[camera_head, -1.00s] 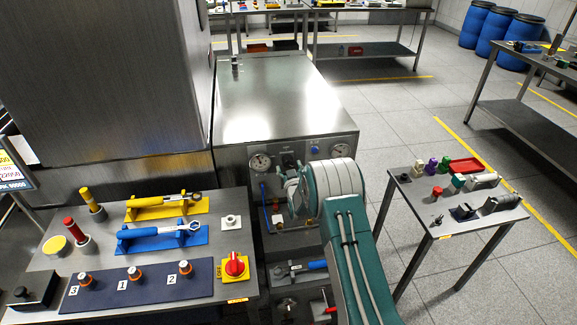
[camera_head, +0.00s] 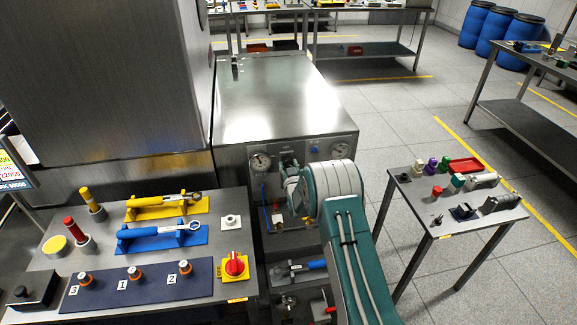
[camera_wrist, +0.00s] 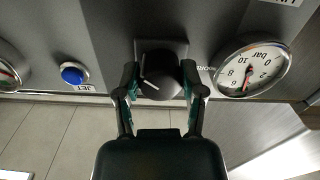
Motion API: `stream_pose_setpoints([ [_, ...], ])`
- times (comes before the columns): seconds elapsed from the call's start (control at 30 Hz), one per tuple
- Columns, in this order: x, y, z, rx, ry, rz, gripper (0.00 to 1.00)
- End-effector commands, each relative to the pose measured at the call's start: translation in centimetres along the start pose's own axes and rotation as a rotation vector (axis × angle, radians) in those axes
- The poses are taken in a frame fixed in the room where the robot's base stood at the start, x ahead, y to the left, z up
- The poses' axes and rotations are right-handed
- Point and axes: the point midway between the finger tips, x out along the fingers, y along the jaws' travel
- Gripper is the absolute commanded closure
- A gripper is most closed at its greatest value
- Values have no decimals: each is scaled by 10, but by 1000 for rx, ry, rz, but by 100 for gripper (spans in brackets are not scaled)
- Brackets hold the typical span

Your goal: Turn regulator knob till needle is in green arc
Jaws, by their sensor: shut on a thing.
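In the wrist view the dark round regulator knob (camera_wrist: 160,84) sits on the grey panel, with a white pointer line towards the lower left. My gripper (camera_wrist: 159,76) has one finger on each side of the knob and is shut on it. In the head view my gripper (camera_head: 288,166) reaches the panel front, and the knob is mostly hidden.
A blue button (camera_wrist: 73,74) labelled JET and a second gauge (camera_wrist: 6,76), partly cut off, lie left of the knob. In the head view a workbench with tools (camera_head: 42,262) stands at the left and a small table (camera_head: 400,180) at the right.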

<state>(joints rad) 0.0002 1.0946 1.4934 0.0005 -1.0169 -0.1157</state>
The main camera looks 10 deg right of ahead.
Motion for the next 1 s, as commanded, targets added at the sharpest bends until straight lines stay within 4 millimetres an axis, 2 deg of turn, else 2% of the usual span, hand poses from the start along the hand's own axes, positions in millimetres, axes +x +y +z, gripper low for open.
stream_pose_setpoints([
  [0.23, 1, -1, -1, 9, 2, -2, 95],
  [0.27, 1, -1, -1, 9, 3, -2, 43],
  [0.3, 1, -1, -1, 9, 3, -2, 25],
  [0.33, 1, -1, -1, 9, 3, -2, 13],
  [0.77, -1, 0, -1, 9, 1, -1, 13],
  [0.87, -7, 0, -1, 9, 1, -1, 13],
  [1.0, -26, -1, -1, 9, 0, -1, 13],
])
